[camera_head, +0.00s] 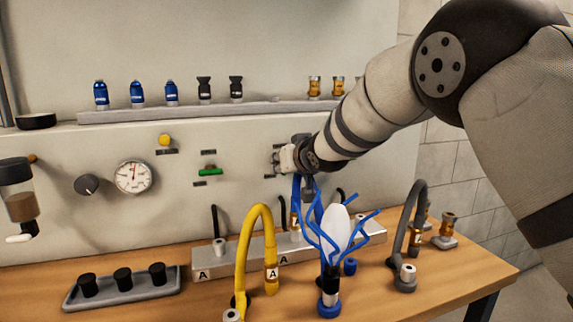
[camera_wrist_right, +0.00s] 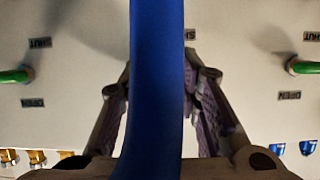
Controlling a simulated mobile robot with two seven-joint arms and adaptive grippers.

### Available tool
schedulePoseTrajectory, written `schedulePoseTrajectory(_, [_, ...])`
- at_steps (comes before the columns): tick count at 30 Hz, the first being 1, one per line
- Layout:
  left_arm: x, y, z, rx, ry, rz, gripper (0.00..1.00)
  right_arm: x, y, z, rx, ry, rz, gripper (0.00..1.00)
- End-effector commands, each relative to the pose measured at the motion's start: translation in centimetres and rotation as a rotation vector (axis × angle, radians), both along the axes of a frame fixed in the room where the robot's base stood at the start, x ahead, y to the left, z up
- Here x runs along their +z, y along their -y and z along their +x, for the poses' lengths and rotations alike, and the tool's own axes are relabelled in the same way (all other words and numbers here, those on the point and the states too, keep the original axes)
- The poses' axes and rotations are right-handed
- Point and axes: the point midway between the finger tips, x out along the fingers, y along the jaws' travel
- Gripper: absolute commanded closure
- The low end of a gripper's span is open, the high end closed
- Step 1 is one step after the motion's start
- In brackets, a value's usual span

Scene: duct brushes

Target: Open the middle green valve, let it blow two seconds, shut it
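On the panel, the left green valve (camera_head: 208,170) has its handle lying level in the head view. The wrist view is upside down and shows green handles at its left (camera_wrist_right: 14,76) and right (camera_wrist_right: 304,67), each between SHUT and OPEN labels. The middle green valve is hidden behind my right gripper (camera_head: 284,158) and, in the wrist view, behind a blue strand. My right gripper (camera_wrist_right: 160,78) is at the panel there, its fingertips apart. I cannot see whether they touch the handle. My left gripper is out of view.
The blue strand (camera_wrist_right: 157,90) crosses close before the wrist camera. A white-and-blue stand with blue strands (camera_head: 335,230) rises below my gripper. A yellow hose (camera_head: 243,250) and grey hose (camera_head: 408,220) arch over the bench. A ledge (camera_head: 190,116) with nozzles runs above.

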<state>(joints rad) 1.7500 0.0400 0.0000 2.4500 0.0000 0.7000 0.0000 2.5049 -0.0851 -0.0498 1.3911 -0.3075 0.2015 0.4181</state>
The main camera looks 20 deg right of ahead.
Motion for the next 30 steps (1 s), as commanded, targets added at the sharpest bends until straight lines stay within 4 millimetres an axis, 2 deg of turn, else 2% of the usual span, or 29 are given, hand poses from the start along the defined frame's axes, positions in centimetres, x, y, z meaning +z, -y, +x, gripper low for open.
schedulePoseTrajectory(5, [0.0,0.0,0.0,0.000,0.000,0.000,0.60,0.3,0.0,-0.6,0.000,-0.001,0.001,0.69])
schedulePoseTrajectory(8, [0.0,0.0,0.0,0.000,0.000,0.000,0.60,1.1,0.1,-2.4,-0.001,0.000,0.000,0.69])
schedulePoseTrajectory(15, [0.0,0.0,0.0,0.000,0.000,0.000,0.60,3.6,0.4,-8.4,0.000,0.002,0.000,0.69])
schedulePoseTrajectory(18, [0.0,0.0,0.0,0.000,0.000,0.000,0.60,4.2,0.5,-10.0,0.000,0.001,0.001,0.69])
schedulePoseTrajectory(22, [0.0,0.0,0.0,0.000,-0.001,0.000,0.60,4.5,0.5,-11.0,0.000,-0.001,0.000,0.69])
schedulePoseTrajectory(30, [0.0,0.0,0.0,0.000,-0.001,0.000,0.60,4.6,0.5,-11.1,0.000,0.000,0.000,0.69])
